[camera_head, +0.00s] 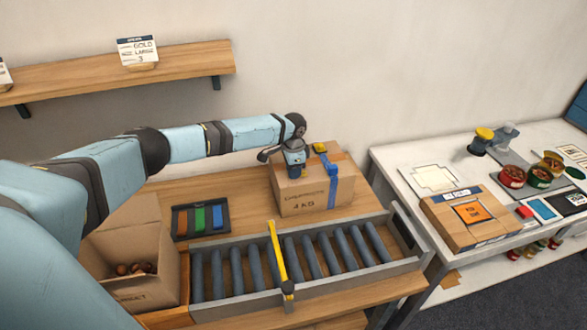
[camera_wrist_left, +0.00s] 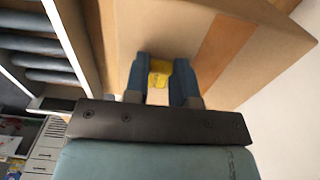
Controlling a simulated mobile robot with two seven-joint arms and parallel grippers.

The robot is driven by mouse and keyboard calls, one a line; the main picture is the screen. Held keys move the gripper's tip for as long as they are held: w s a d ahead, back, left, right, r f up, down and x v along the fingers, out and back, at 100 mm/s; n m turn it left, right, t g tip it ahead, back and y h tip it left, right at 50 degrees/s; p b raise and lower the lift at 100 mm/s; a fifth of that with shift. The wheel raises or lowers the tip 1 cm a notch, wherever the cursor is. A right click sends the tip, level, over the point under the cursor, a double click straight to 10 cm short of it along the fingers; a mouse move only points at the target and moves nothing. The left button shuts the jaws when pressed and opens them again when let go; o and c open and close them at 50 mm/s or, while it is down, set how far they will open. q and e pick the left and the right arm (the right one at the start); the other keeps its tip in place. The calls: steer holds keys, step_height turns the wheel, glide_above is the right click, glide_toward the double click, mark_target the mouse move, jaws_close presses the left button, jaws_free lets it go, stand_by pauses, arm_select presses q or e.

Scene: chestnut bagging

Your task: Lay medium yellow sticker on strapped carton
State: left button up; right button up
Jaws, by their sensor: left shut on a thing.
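The strapped carton (camera_head: 300,199) is brown, printed "4 KG", and stands behind the roller conveyor. A blue strap (camera_head: 332,186) runs down its front near the right side, with a yellow piece (camera_head: 319,148) at its top. My left gripper (camera_head: 294,171) is at the carton's upper left, fingers pointing down. In the left wrist view, its blue fingers are shut on a small yellow sticker (camera_wrist_left: 160,72) against the carton (camera_wrist_left: 220,70). Whether the sticker touches the cardboard, I cannot tell. In the head view the gripper hides the sticker. My right gripper is not in view.
A roller conveyor (camera_head: 203,310) with a yellow bar (camera_head: 277,250) across it lies in front. An open box (camera_head: 145,290) of chestnuts and a dark tray (camera_head: 176,208) of coloured pieces are at left. The white table (camera_head: 400,157) at right holds a flat carton (camera_head: 445,222) and bowls.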

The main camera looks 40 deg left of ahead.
arm_select(q)
steer(key=o, duration=1)
steer(key=shift+c, duration=0.2)
steer(key=shift+r, duration=0.15)
steer(key=shift+r+p, duration=0.2)
steer(key=shift+p, duration=0.15)
steer(key=shift+r+p, duration=1.9)
steer(key=shift+r, duration=0.1)
steer(key=shift+r+p, duration=0.45)
steer(key=shift+r, duration=0.7)
